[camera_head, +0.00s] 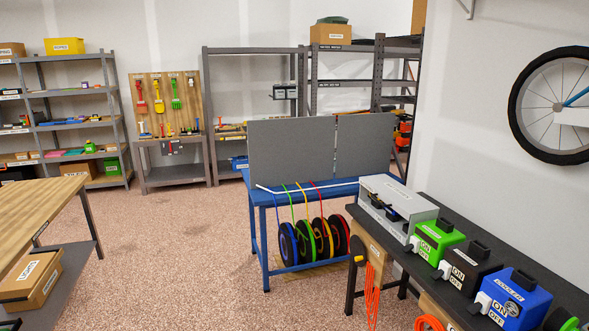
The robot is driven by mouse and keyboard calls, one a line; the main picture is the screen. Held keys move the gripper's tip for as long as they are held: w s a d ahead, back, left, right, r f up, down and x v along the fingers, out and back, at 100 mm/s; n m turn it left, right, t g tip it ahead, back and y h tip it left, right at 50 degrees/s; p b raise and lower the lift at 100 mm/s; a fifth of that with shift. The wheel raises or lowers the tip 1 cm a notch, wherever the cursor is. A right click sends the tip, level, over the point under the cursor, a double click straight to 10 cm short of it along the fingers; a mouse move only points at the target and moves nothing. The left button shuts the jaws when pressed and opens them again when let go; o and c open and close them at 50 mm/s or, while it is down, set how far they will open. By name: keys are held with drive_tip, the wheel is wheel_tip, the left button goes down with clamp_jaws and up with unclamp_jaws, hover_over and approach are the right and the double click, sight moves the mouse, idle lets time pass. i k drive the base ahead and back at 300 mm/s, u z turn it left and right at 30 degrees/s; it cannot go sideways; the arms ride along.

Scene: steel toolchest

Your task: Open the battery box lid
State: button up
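No label reading battery box can be made out, so I cannot tell surely which box is meant. A light grey box (401,222) with a flat top and black fittings on its front stands on the black bench at the right; its top looks shut. Beside it, towards the near end, stand a green box (438,239), a black box (468,268) and a blue box (514,299). Each has a raised black piece on top and a white piece on its side. My gripper is not in view.
A blue workbench (320,191) with a grey panel (290,152) and cable reels (310,241) stands behind the black bench (450,211). A wooden table (35,225) is at left. Shelving lines the back wall. The speckled floor (190,260) between is clear.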

sight(406, 202)
drive_tip(key=u, duration=0.5)
drive_tip(key=i, duration=1.15)
drive_tip(key=u, duration=0.2)
